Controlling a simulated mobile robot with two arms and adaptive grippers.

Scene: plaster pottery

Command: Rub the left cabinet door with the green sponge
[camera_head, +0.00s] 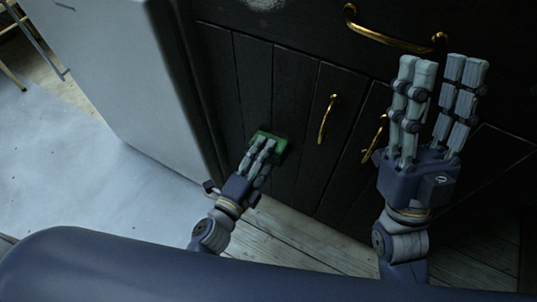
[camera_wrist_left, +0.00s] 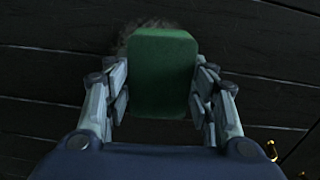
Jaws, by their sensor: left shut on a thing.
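The green sponge (camera_head: 272,148) is in my left gripper (camera_head: 262,153), up against the dark plank front of the left cabinet door (camera_head: 290,95). In the left wrist view the sponge (camera_wrist_left: 163,72) sits between the fingers of my left gripper (camera_wrist_left: 160,100), with a pale dusty smudge (camera_wrist_left: 150,27) showing on the dark planks around its top. Whether the sponge presses on the door is hard to tell. My right gripper (camera_head: 436,95) is raised at the right with its fingers apart and nothing between them.
A brass handle (camera_head: 327,118) is on the left door, and another (camera_head: 375,138) is on the door beside it. A long brass drawer pull (camera_head: 390,38) is above. A white appliance or cabinet side (camera_head: 110,75) stands at the left. The wooden floor (camera_head: 290,240) lies below.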

